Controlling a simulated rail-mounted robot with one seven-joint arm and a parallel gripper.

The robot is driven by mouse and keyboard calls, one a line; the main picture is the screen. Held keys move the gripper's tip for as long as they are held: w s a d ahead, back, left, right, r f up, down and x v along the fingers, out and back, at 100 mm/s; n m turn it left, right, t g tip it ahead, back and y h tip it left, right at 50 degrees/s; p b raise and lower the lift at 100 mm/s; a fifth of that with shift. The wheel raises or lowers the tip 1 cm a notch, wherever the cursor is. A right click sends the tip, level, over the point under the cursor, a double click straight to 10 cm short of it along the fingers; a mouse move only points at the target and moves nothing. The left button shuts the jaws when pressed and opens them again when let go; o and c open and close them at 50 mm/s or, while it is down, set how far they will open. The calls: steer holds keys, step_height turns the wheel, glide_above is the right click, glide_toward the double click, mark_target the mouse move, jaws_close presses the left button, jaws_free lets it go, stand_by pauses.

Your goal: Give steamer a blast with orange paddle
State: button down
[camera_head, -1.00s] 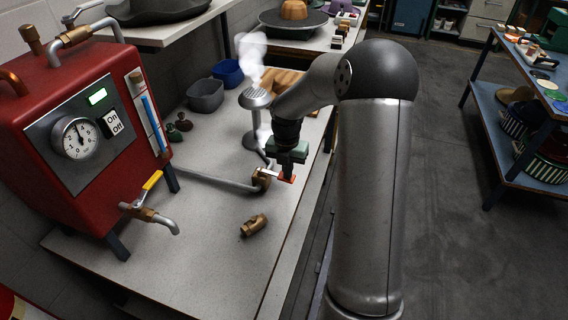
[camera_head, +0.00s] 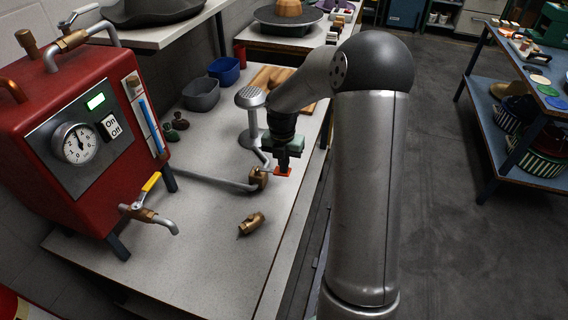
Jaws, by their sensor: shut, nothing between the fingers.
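The steamer head (camera_head: 251,98) is a perforated metal cup on an upright stand. No steam shows above it. A pipe (camera_head: 210,181) runs from the red boiler (camera_head: 75,150) to a brass valve (camera_head: 258,178) at the stand's foot. The orange paddle (camera_head: 283,171) is on this valve, at its right side. My gripper (camera_head: 283,164) points down right over the paddle, its fingers shut with nothing held. Whether the fingertips touch the paddle is hard to tell.
A loose brass fitting (camera_head: 251,224) lies on the bench (camera_head: 195,265) in front. A yellow-handled tap (camera_head: 150,184) sticks out of the boiler. Grey (camera_head: 201,94) and blue (camera_head: 225,70) bins stand behind. Wooden blocks (camera_head: 270,78) lie beyond the steamer.

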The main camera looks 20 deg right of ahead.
step_height(320, 180, up, 14)
steer(key=p, duration=0.1)
steer(key=shift+w+a+f, duration=0.25)
steer(key=shift+w+a, duration=0.1)
steer(key=shift+a, duration=0.1)
steer(key=s+a+m, duration=0.5)
steer(key=s+m, duration=0.8)
steer(key=s, duration=0.1)
steer(key=s+a+m+t, duration=0.1)
steer(key=s+a+m, duration=0.4)
steer(key=s+m, duration=0.9)
steer(key=shift+a+m, duration=0.15)
steer(key=shift+m, duration=0.15)
